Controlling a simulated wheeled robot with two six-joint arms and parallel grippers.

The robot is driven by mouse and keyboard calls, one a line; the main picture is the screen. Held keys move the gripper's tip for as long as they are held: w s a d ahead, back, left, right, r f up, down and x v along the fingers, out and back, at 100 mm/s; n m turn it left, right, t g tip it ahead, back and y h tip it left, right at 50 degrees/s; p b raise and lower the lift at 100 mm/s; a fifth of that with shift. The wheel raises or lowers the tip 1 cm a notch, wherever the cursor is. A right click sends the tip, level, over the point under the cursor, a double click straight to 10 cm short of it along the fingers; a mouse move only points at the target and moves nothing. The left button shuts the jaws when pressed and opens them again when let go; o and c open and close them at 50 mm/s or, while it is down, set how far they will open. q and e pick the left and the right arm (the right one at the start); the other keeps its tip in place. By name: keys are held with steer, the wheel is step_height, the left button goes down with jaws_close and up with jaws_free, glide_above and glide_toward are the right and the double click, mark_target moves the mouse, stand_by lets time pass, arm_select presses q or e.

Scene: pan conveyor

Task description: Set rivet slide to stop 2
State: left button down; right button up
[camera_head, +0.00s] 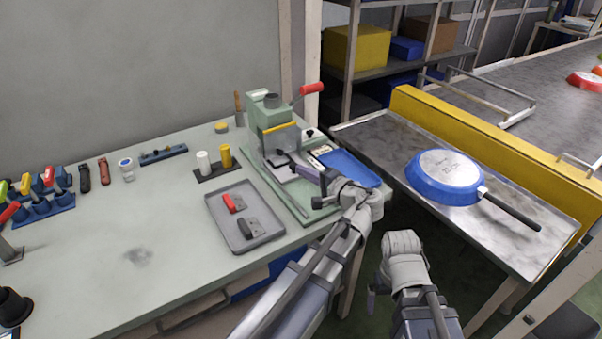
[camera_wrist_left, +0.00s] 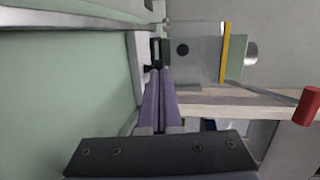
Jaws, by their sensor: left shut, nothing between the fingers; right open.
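The green rivet press (camera_head: 262,130) stands at the back right of the workbench. It has a red-handled lever (camera_head: 309,89) and a yellow-edged grey guard. My left gripper (camera_head: 281,156) reaches in low at the front of the press. In the left wrist view its purple fingers (camera_wrist_left: 160,75) are shut together and empty. Their tips are at a small black knob (camera_wrist_left: 154,66) beside a pale strip; I cannot tell whether they touch. Stop markings are not readable. My right gripper (camera_head: 373,300) hangs low in front of the bench, mostly hidden by its wrist, and is open.
A grey tray (camera_head: 219,212) with a red and a dark part lies left of the press. A blue pan (camera_head: 444,177) rests on the metal table at right. White and yellow cylinders (camera_head: 225,156) stand behind the tray. The bench's middle is clear.

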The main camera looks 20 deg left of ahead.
mark_target(296, 164)
arm_select(q)
steer(key=shift+w+a, duration=0.15)
steer(key=shift+a, duration=0.1)
arm_select(e)
steer(key=shift+a, duration=0.3)
arm_select(q)
steer(key=w+a, duration=0.2)
steer(key=a, duration=0.1)
steer(key=shift+w, duration=0.2)
steer(key=shift+d+r, duration=0.1)
steer(key=shift+r, duration=0.05)
arm_select(e)
steer(key=shift+d, duration=0.15)
